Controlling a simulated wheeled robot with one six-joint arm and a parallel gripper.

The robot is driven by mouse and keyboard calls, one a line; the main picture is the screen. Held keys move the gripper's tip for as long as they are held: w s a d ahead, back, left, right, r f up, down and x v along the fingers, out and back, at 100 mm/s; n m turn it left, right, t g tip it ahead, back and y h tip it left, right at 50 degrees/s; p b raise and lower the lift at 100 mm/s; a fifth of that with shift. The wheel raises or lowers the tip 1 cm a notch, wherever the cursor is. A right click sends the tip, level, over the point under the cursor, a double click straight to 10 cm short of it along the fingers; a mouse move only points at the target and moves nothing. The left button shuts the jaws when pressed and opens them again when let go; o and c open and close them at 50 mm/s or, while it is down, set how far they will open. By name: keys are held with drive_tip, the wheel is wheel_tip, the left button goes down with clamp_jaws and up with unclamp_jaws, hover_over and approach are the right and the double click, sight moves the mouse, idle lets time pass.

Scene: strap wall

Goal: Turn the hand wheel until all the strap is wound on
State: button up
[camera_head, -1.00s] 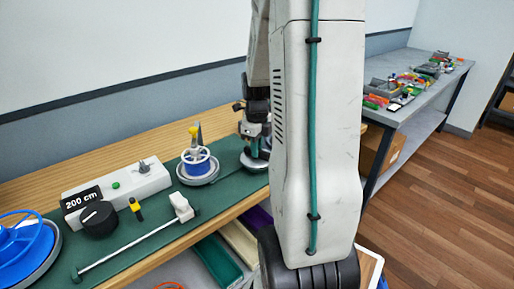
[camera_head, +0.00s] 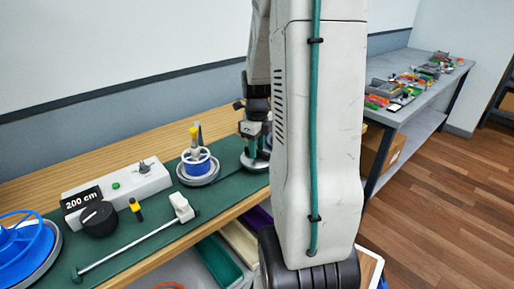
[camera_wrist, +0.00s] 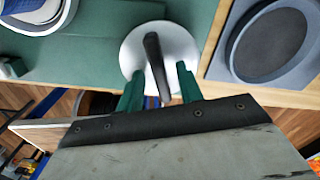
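In the wrist view, a white round wheel (camera_wrist: 178,48) with a dark upright handle (camera_wrist: 155,65) lies just beyond my gripper (camera_wrist: 160,88). The two green fingers stand apart on either side of the handle, with gaps visible, so the gripper looks open. In the head view my gripper (camera_head: 253,148) points down over a grey disc (camera_head: 246,162) at the far end of the green mat. Left of it is a blue reel (camera_head: 197,164) on a grey round base, with a yellow post. I cannot clearly make out the strap; a thin dark line runs between the reel and the disc.
A white box (camera_head: 130,187) with a green button and a "200 cm" sign (camera_head: 81,200) stands on the mat. A black knob (camera_head: 98,218), a rod (camera_head: 125,248) and a large blue wheel (camera_head: 25,250) are nearer. Bins sit below the bench edge.

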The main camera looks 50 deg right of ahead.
wheel_tip(320, 180, up, 7)
drive_tip(key=shift+r, duration=0.15)
idle(1.3)
